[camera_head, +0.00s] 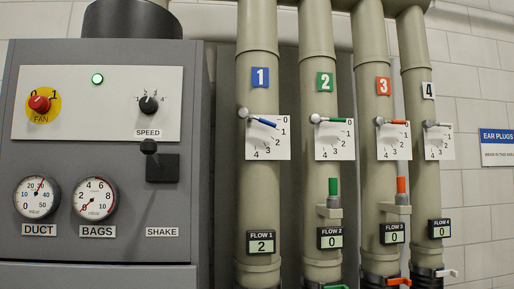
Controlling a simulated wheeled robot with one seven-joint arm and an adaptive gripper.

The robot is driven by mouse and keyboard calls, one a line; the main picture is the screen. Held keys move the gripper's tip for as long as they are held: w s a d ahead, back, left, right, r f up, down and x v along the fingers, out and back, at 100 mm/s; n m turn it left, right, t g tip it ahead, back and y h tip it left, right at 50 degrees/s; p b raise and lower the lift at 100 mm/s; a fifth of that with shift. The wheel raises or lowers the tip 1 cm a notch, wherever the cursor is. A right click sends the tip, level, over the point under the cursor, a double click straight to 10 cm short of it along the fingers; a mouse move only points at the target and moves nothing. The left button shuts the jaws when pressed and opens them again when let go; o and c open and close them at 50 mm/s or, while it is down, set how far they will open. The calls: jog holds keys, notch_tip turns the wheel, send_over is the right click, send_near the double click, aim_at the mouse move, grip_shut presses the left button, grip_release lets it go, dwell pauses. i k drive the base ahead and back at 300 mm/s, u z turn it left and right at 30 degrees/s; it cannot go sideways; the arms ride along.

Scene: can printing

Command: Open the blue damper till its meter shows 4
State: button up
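The blue damper lever (262,122) is on the leftmost pipe, below a blue label 1 (260,77). It pivots at the left of a white scale plate (280,147) marked 0 to 4. It points right and slightly down, toward the upper part of the scale, around 0 to 1. The FLOW 1 meter (261,243) lower on the same pipe shows 2. My gripper is not in view.
Pipes 2, 3 and 4 stand close on the right, with a green lever (335,120), a red lever (393,122) and a white lever (438,124). Their meters show 0. A grey control cabinet (120,205) stands left. Upright green (333,187) and orange (401,185) handles stick out lower.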

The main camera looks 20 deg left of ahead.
aim_at(243, 114)
jog(key=u, duration=1.55)
jog(key=k, duration=0.7)
jog(key=z, duration=1.3)
jog(key=i, duration=0.5)
jog(key=u, duration=0.05)
